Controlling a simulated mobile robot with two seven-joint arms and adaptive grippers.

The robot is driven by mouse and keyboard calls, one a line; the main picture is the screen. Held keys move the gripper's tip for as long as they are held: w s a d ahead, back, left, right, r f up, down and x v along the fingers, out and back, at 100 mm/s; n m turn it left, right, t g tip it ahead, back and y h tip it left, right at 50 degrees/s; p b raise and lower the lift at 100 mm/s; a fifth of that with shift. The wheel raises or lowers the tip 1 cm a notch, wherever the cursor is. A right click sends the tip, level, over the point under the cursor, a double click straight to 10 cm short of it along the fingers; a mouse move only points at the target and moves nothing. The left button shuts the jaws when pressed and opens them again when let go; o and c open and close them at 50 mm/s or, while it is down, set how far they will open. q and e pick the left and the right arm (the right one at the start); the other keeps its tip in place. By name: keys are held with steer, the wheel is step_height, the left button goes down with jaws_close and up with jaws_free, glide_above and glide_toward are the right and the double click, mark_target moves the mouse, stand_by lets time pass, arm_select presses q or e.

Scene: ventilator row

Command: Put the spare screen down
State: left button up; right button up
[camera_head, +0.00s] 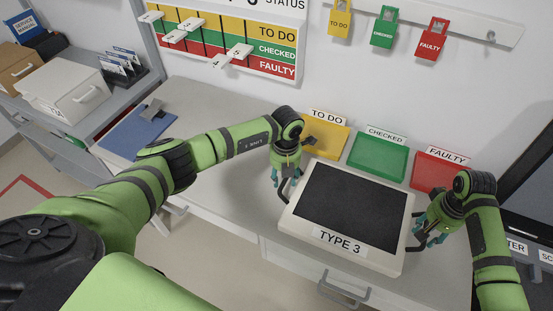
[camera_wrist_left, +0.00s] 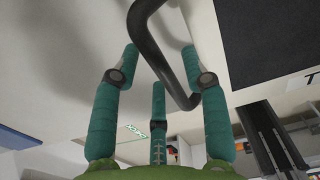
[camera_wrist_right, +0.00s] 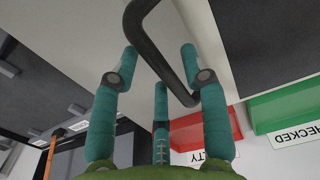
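The spare screen (camera_head: 350,208) is a dark panel in a pale frame marked TYPE 3, face up at the front of the worktop. I cannot tell whether it rests there or hangs just above. My left gripper (camera_head: 283,185) is at its left side handle. That dark handle (camera_wrist_left: 165,55) runs among the teal fingers in the left wrist view. My right gripper (camera_head: 428,232) is at the right side handle, which shows as a dark bar (camera_wrist_right: 165,55) among the fingers in the right wrist view. Whether the fingers press on the handles is unclear. The screen's underside is hidden.
Yellow (camera_head: 326,138), green (camera_head: 378,156) and red (camera_head: 434,171) trays lie behind the screen. The worktop (camera_head: 215,105) has free room to the left, beside a blue mat (camera_head: 138,134). A drawer handle (camera_head: 345,290) juts out below the front edge.

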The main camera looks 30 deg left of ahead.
arm_select(q)
steer(key=shift+d, duration=0.1)
steer(key=shift+w+r, duration=0.1)
steer(key=shift+r, duration=0.25)
arm_select(e)
steer(key=shift+r, duration=0.15)
arm_select(q)
step_height(320, 180, up, 11)
steer(key=shift+r, duration=0.15)
arm_select(e)
step_height(320, 180, up, 12)
steer(key=shift+f, duration=0.2)
stand_by(0.4)
